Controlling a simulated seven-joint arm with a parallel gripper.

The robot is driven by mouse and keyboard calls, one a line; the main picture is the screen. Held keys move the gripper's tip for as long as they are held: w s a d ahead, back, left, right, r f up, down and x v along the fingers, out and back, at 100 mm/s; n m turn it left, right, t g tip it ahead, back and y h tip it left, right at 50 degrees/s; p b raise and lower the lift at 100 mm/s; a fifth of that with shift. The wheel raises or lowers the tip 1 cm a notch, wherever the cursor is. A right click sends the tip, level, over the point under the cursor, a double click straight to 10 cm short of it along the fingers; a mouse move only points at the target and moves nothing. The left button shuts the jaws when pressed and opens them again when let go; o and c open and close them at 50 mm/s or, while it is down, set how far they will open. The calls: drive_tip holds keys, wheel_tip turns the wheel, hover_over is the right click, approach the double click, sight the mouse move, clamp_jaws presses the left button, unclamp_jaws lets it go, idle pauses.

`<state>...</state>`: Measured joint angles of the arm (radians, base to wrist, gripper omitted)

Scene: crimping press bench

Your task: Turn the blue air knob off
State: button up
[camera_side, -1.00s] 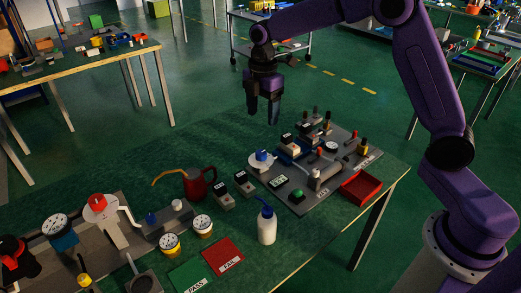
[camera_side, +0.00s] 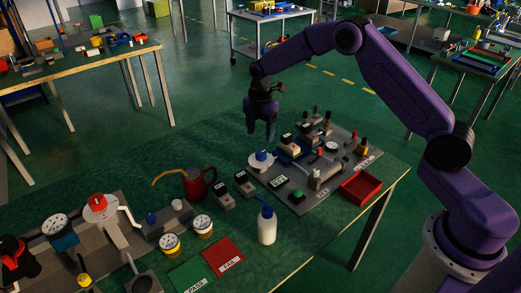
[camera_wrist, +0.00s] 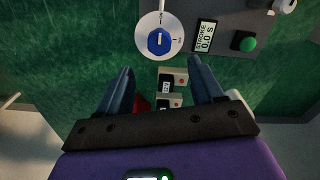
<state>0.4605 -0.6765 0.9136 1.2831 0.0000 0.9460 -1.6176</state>
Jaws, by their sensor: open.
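The blue air knob (camera_side: 262,155) sits on a round white dial plate (camera_side: 254,166) at the left corner of the grey press board. In the wrist view the blue knob (camera_wrist: 160,41) shows near the top centre, on its white dial (camera_wrist: 141,50) with dark marks. My gripper (camera_side: 261,132) is open and empty, pointing down above and slightly behind the knob in the side view. In the wrist view its two fingers (camera_wrist: 162,84) are spread apart, with the knob beyond the fingertips and not between them.
A stroke display (camera_wrist: 205,37) and a green button (camera_wrist: 248,44) sit right of the dial. Two small grey boxes (camera_side: 244,183) and a red can (camera_side: 196,184) stand left of the board. A white bottle (camera_side: 267,225) and a red tray (camera_side: 361,187) are nearer the front.

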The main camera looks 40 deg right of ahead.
sight(261, 153)
wheel_tip(261, 153, down, 8)
idle(0.4)
drive_tip(key=c, duration=1.1)
